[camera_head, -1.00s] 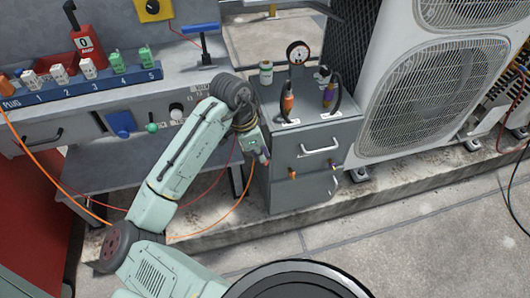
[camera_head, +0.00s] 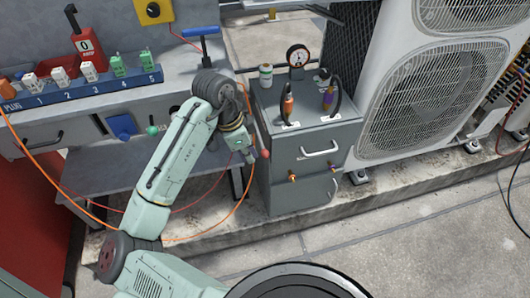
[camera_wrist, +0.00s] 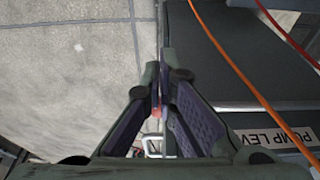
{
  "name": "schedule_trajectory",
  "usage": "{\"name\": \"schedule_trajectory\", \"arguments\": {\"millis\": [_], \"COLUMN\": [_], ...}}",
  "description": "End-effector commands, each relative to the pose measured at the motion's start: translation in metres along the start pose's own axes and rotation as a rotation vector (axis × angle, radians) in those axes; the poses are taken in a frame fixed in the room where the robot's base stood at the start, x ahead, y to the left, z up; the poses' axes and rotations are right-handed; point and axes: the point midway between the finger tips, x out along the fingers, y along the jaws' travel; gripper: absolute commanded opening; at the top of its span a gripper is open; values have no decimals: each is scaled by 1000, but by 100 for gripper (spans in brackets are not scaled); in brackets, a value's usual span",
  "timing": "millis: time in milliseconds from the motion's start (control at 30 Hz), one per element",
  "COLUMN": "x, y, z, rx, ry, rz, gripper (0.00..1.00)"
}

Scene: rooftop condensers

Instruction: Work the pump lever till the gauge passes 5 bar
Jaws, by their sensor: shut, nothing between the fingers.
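My gripper (camera_head: 249,157) is shut and empty, beside the left side of the grey cabinet. A small red knob (camera_head: 265,154), perhaps the pump lever's end, shows just right of my fingertips. In the wrist view, my shut fingers (camera_wrist: 157,85) have a red spot (camera_wrist: 157,113) behind them; I cannot tell whether they touch it. The lever's shaft is mostly hidden.
The grey cabinet (camera_head: 318,137) holds an orange-handled and a purple-handled tool and a white-green canister (camera_head: 266,75). A large condenser (camera_head: 415,100) stands right. The workbench (camera_head: 185,78) is left. Orange and red hoses hang near my arm.

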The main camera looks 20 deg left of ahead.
Motion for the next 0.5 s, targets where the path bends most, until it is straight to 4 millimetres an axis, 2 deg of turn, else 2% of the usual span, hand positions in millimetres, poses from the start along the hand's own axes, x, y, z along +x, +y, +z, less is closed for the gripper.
{"name": "schedule_trajectory", "arguments": {"millis": [300, 500], "x": [-66, -98], "y": [-1, -1], "z": [0, 1], "rx": [1, 0], "ry": [-2, -3], "rz": [-4, -2], "gripper": [0, 0]}}
